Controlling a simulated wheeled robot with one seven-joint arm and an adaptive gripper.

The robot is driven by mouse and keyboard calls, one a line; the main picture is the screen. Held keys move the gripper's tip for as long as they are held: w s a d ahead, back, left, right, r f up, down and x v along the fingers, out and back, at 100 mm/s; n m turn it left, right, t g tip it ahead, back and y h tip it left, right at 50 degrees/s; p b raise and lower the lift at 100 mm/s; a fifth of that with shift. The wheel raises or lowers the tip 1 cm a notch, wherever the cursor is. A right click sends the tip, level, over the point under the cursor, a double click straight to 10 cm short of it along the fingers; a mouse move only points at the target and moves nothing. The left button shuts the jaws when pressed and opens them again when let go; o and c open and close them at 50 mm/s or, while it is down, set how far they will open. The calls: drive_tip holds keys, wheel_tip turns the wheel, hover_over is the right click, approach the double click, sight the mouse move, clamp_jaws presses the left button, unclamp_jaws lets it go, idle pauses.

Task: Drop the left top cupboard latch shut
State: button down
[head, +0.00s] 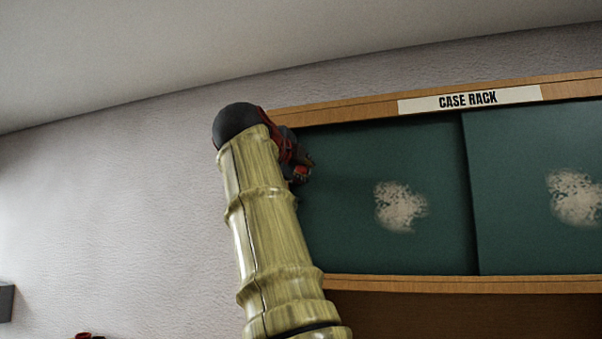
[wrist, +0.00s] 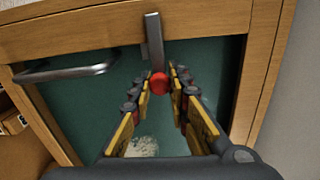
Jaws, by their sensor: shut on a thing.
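The latch (wrist: 153,38) is a grey metal bar with a round red knob (wrist: 160,84) at its end. In the wrist view it lies against the wooden frame's edge, and the knob sits over the green door (wrist: 210,60). My gripper (wrist: 160,73) is shut on the red knob, one finger on each side. In the head view my gripper (head: 303,168) is at the upper left corner of the cupboard, mostly behind my arm. The latch cannot be made out there. The green door also shows in the head view (head: 345,155).
A grey bar handle (wrist: 65,72) stands out from the door area in the wrist view, left of the latch. A second green panel (head: 535,150) is at the right in the head view, under a "CASE RACK" label (head: 468,99). Bare wall (head: 110,200) lies left of the cupboard.

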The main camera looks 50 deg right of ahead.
drive_tip(key=shift+f, duration=0.15)
idle(0.4)
drive_tip(key=c, duration=1.7)
unclamp_jaws()
drive_tip(key=v, duration=1.2)
